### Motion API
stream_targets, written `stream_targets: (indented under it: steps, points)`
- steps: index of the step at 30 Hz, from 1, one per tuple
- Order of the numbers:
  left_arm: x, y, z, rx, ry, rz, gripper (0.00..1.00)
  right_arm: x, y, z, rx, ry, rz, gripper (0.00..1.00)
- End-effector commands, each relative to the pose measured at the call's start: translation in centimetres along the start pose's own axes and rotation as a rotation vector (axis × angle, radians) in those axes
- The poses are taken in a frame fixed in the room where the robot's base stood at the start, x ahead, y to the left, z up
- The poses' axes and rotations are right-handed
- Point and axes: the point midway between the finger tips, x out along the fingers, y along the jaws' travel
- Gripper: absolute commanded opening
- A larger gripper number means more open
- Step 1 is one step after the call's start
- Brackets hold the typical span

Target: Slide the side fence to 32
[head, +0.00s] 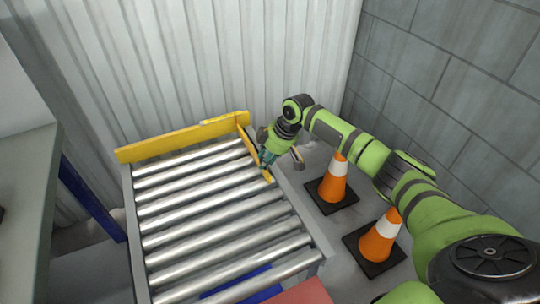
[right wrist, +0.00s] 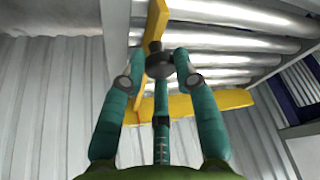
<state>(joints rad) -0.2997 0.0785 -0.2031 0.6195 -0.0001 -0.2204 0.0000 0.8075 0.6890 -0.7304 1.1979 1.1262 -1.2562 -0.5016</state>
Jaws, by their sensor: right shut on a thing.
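The side fence (head: 248,142) is a yellow bar near the right edge of the roller table (head: 316,236), running from the back toward the front. In the right wrist view the fence (right wrist: 157,20) stands just beyond a dark round knob (right wrist: 158,62). My right gripper (head: 266,162) reaches down at the fence's right side and hides part of it. In the right wrist view its teal fingers (right wrist: 157,72) are closed around the knob. No scale or number is readable. My left gripper is not in view.
A yellow end stop (head: 175,143) crosses the back of the rollers. Two orange cones (head: 333,183) stand on the floor to the right, below my right arm. A corrugated wall (head: 190,60) rises behind. A grey bench (head: 25,170) stands at left.

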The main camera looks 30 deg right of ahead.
Motion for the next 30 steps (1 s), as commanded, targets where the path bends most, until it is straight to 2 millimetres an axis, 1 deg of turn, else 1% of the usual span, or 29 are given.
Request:
stream_targets:
  steps: [1,3,6,9,12,20,21,22,30]
  points:
    - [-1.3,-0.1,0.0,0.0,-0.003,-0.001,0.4,0.0,-1.3,-1.1,-0.004,0.0,-0.01,0.0]
    - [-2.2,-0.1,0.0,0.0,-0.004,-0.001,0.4,0.4,-2.5,-2.2,-0.004,0.0,-0.011,0.0]
    - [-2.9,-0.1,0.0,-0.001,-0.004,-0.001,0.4,1.1,-4.0,-3.5,-0.004,-0.001,-0.011,0.0]
    - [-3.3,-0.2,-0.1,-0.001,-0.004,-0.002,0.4,1.7,-4.9,-4.2,-0.003,-0.001,-0.009,0.0]
    - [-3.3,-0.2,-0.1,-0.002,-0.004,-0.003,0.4,1.9,-5.2,-4.5,-0.002,-0.001,-0.008,0.0]
    - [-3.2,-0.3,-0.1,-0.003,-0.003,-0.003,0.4,2.0,-5.2,-4.4,-0.002,-0.001,-0.008,0.0]
    - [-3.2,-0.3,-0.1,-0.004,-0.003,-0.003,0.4,2.0,-5.2,-4.4,-0.001,-0.002,-0.008,0.46]
    - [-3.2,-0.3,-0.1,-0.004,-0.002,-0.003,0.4,2.0,-5.2,-4.4,-0.001,-0.002,-0.008,0.54]
    - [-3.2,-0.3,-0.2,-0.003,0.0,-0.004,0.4,1.9,-5.1,-4.5,-0.001,0.0,-0.005,0.54]
